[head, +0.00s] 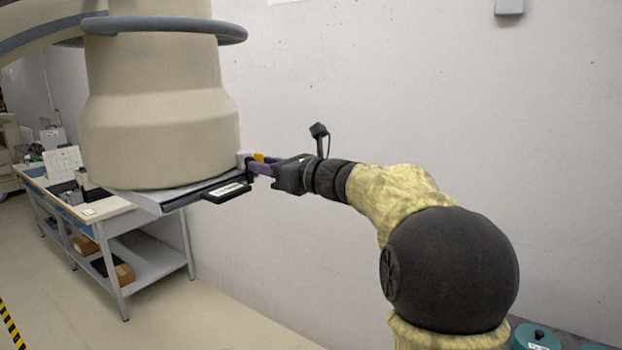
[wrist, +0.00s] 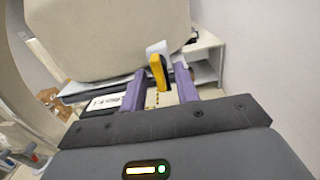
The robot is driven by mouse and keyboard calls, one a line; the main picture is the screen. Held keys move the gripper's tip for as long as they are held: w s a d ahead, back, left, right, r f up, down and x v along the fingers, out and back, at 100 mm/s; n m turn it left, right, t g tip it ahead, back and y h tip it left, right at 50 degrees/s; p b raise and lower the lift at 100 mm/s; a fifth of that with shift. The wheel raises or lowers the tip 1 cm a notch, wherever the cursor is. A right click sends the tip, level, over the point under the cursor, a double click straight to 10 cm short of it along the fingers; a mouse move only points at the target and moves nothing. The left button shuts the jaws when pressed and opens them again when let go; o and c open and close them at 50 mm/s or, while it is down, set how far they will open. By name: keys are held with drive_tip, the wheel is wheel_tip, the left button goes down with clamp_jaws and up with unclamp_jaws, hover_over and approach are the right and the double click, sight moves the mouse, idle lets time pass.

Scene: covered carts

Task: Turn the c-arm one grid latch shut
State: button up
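The c-arm's beige detector housing (head: 160,110) hangs at the left of the head view and also fills the top of the wrist view (wrist: 105,35). A flat grid tray (head: 185,192) sits at its underside, with a dark labelled handle (head: 228,192). A yellow latch lever (wrist: 157,72) on a pale mount shows at the tray's edge; a bit of it shows in the head view (head: 258,157). My gripper (wrist: 160,83) is open, its purple fingers apart on either side of the lever. I cannot tell whether either finger touches it. In the head view the gripper (head: 257,167) partly hides the latch.
A workbench (head: 110,215) with items on top and boxes on its lower shelf stands at the left, behind the housing. A plain wall (head: 400,110) runs behind my arm. Teal lidded containers (head: 535,337) are at the lower right. The floor in front of the bench is clear.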

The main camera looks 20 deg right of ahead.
drive_tip(key=b+v, duration=0.5)
drive_tip(key=v, duration=1)
drive_tip(key=shift+s+d, duration=0.1)
drive_tip(key=shift+s, duration=0.05)
drive_tip(key=s+a+f+n+g+h, duration=0.1)
drive_tip(key=a+f+n+g+h, duration=0.15)
drive_tip(key=f, duration=0.65)
drive_tip(key=s+a+f+n+g+h, duration=0.1)
drive_tip(key=s+a+f+n+g, duration=0.2)
drive_tip(key=f, duration=0.6)
drive_tip(key=a+f+n+g+h, duration=0.25)
drive_tip(key=f+n, duration=0.25)
drive_tip(key=f, duration=0.5)
drive_tip(key=s+a+f+n+g+h, duration=0.1)
drive_tip(key=s+f+n+g+h, duration=0.3)
drive_tip(key=s+f+n, duration=0.8)
wheel_tip(320, 180, down, 3)
drive_tip(key=n, duration=0.6)
drive_tip(key=shift+s+a+h, duration=0.25)
drive_tip(key=shift+a+h, duration=0.05)
drive_tip(key=shift+a, duration=0.05)
drive_tip(key=shift+a+n, duration=0.1)
drive_tip(key=shift+n, duration=0.15)
